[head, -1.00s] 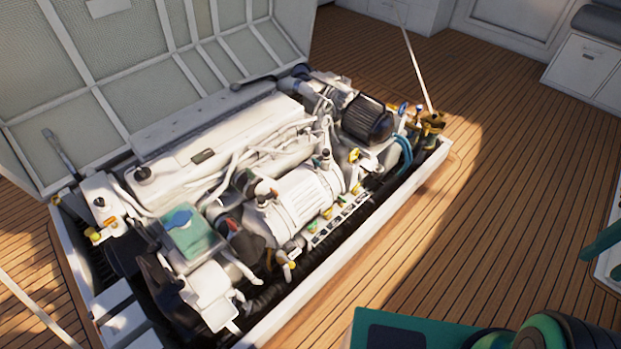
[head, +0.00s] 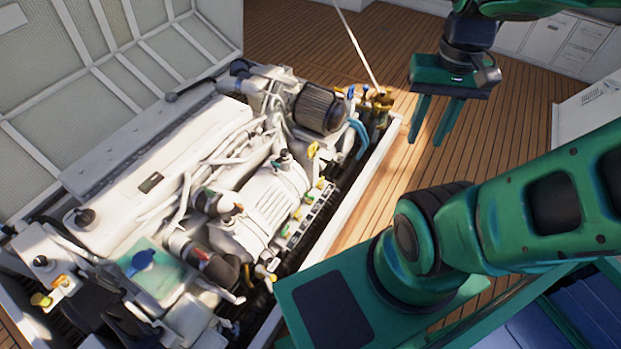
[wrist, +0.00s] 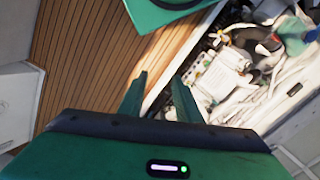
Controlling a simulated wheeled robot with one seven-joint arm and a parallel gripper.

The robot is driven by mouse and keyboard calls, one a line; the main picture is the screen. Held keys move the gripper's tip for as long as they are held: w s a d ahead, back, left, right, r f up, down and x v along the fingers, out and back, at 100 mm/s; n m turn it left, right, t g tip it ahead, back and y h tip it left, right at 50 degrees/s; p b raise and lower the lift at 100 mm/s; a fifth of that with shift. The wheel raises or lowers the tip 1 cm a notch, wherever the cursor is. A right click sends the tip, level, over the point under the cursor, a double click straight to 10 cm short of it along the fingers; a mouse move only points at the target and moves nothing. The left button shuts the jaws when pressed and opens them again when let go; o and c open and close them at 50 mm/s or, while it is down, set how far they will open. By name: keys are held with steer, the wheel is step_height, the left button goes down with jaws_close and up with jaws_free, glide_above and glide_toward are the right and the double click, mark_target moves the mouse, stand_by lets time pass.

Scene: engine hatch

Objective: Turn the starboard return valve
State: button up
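The engine (head: 200,170) sits in the open hatch at the left of the head view. Small valves with yellow and blue handles (head: 351,93) cluster at its far right end, near a brass fitting (head: 382,98). A row of small coloured valves (head: 308,205) runs along its near side. I cannot tell which one is the starboard return valve. My gripper (head: 428,135) is open and empty, pointing down over the deck, right of the hatch and apart from the valves. In the wrist view, its two fingers (wrist: 160,88) are spread, with the engine (wrist: 235,80) beyond.
The raised hatch lid (head: 120,60) stands behind the engine. The pale hatch rim (head: 372,185) borders its near side. A thin pole (head: 358,45) rises by the far corner. White cabinets (head: 565,45) stand at the back right. The wooden deck (head: 505,110) between is clear.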

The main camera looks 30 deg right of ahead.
steer(key=w+d+f+m, duration=0.1)
steer(key=w+d+f, duration=0.1)
steer(key=w, duration=0.6)
steer(key=w+d+f, duration=0.1)
steer(key=w+d, duration=0.2)
steer(key=w, duration=0.4)
steer(key=m, duration=0.4)
glide_above(321, 180)
step_height(321, 180, down, 50)
step_height(321, 180, down, 11)
steer(key=shift+w, duration=0.1)
steer(key=shift+c, duration=0.7)
